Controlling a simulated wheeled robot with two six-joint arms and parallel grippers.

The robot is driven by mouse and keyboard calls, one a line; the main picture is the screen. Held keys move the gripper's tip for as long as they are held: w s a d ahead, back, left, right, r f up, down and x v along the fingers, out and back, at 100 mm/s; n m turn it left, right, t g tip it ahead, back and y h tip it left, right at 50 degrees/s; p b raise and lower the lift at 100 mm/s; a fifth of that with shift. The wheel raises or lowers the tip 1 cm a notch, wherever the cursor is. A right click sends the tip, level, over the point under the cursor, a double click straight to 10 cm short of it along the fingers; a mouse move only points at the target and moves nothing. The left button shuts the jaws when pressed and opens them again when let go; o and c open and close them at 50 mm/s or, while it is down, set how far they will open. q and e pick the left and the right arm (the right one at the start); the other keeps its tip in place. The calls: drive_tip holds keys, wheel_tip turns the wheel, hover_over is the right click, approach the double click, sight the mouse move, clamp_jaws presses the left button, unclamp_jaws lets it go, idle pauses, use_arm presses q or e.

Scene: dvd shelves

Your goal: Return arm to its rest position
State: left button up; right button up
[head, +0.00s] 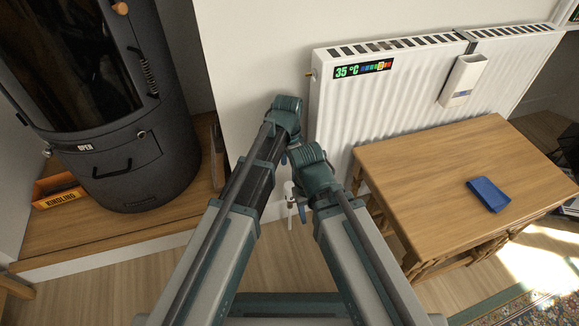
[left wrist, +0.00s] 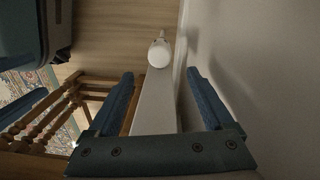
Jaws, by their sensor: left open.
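My left arm (head: 250,180) comes up from the bottom left in the head view and reaches toward the wall beside the radiator. Its far joint is close to the wall, and its gripper is mostly hidden there. In the left wrist view my left gripper (left wrist: 162,73) is open, with two blue fingers spread and nothing held between them. A white rounded knob (left wrist: 160,50) shows beyond the fingertips. My right arm (head: 345,225) comes up from the bottom right and ends near the left arm.
A white radiator (head: 335,110) hangs on the wall to the right. A wooden table (head: 430,170) with a blue tray (head: 488,194) stands in front of it. A dark stove (head: 130,150) and an orange kindling box (head: 58,190) stand on a wooden platform (head: 90,235) at left.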

use_arm(q)
drive_tip(key=shift+r+p, duration=0.35)
drive_tip(key=shift+r, duration=0.45)
use_arm(e)
drive_tip(key=shift+r, duration=0.8)
use_arm(q)
drive_tip(key=s+a+n+t, duration=0.1)
drive_tip(key=s+a+n, duration=0.55)
drive_tip(key=a, duration=0.25)
drive_tip(key=s+a+n, duration=0.5)
drive_tip(key=a+n, duration=0.2)
drive_tip(key=a, duration=0.1)
drive_tip(key=s+d+r+m+y+p, duration=0.1)
drive_tip(key=s+d+r+m+p, duration=0.4)
drive_tip(key=d+r+p, duration=0.5)
wheel_tip(320, 180, up, 37)
drive_tip(key=d+p, duration=0.1)
drive_tip(key=p, duration=3.5)
drive_tip(key=shift+s+f+g+p, duration=0.15)
drive_tip(key=shift+g+p, duration=0.15)
drive_tip(key=shift+g, duration=0.1)
use_arm(e)
wheel_tip(320, 180, up, 47)
drive_tip(key=shift+f, duration=0.2)
use_arm(q)
drive_tip(key=shift+n, duration=0.25)
use_arm(e)
drive_tip(key=shift+s, duration=0.1)
